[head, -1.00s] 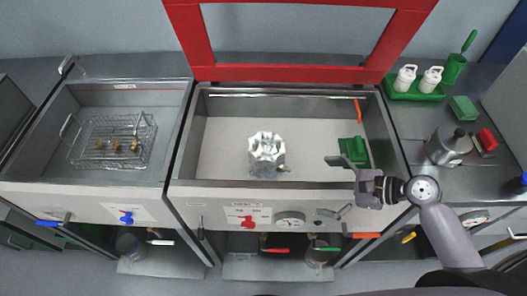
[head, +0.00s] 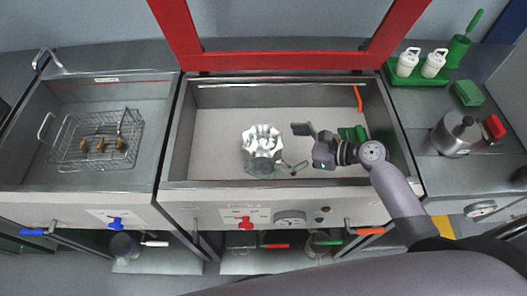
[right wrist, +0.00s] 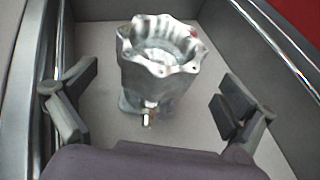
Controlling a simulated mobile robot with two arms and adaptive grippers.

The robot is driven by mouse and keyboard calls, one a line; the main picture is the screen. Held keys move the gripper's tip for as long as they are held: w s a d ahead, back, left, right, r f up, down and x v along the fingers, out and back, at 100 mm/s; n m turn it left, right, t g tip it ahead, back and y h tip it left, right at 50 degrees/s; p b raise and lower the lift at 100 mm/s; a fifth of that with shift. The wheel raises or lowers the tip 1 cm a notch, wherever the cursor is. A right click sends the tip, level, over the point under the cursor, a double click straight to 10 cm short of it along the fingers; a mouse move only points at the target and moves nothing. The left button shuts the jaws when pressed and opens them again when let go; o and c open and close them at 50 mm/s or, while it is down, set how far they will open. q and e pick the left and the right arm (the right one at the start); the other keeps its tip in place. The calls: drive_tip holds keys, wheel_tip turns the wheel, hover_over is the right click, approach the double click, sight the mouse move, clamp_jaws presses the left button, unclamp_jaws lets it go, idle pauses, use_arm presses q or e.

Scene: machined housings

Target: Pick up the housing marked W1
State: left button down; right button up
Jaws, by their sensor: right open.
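A silver machined housing (head: 262,143) with a scalloped rim stands upright in the middle basin (head: 225,103). No W1 mark is legible on it. My right gripper (head: 297,149) is over the basin, just right of the housing, with its fingers pointing toward it. In the right wrist view the housing (right wrist: 158,75) stands ahead between the spread, empty fingers (right wrist: 157,98), apart from both. My left gripper is not in view.
The red frame (head: 290,62) of a raised lid stands behind the basin. A green object (head: 352,133) lies at the basin's right, partly behind my arm. The left basin holds a wire basket (head: 85,150). A metal pot (head: 457,135) stands on the right counter.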

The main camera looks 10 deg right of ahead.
sight(278, 146)
drive_tip(key=shift+w+a+f, duration=0.25)
drive_tip(key=shift+w+a, duration=0.15)
drive_tip(key=shift+a, duration=0.15)
drive_tip(key=shift+w+a+f, duration=0.15)
drive_tip(key=shift+w+a, duration=0.05)
drive_tip(key=shift+a, duration=0.15)
drive_tip(key=shift+w+a+p, duration=0.2)
drive_tip(key=shift+a+p, duration=0.1)
drive_tip(key=x, duration=0.3)
drive_tip(key=shift+w+a+f+p, duration=0.1)
drive_tip(key=shift+w+a+p, duration=0.2)
drive_tip(key=shift+p, duration=0.1)
drive_tip(key=shift+w+a+f, duration=0.2)
drive_tip(key=shift+a, duration=0.05)
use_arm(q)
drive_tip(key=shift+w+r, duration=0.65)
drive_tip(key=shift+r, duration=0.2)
